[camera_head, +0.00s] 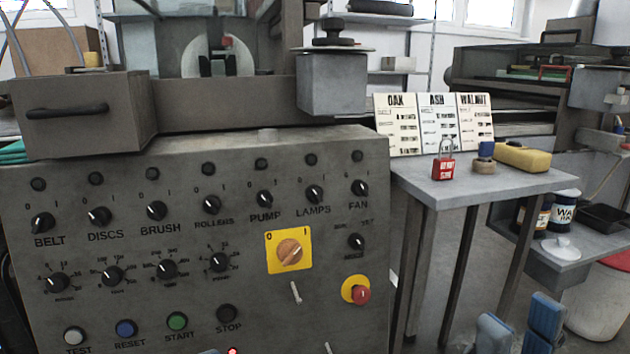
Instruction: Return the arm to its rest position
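My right gripper (520,324) shows at the bottom edge, right of the control panel, as blue fingertips only. The fingertips stand apart with a gap between them, and nothing shows in the gap. The rest of that gripper and its arm are below the picture. It is in front of the small grey side table (470,187) and appears clear of its legs. My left gripper is not in view.
The grey control panel (110,300) with knobs, coloured buttons, a yellow rotary switch (290,252) and a red emergency button (361,294) fills the left. The side table bears a red padlock (443,170), tape roll and yellow sponge (522,157). A white bin (598,305) stands right.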

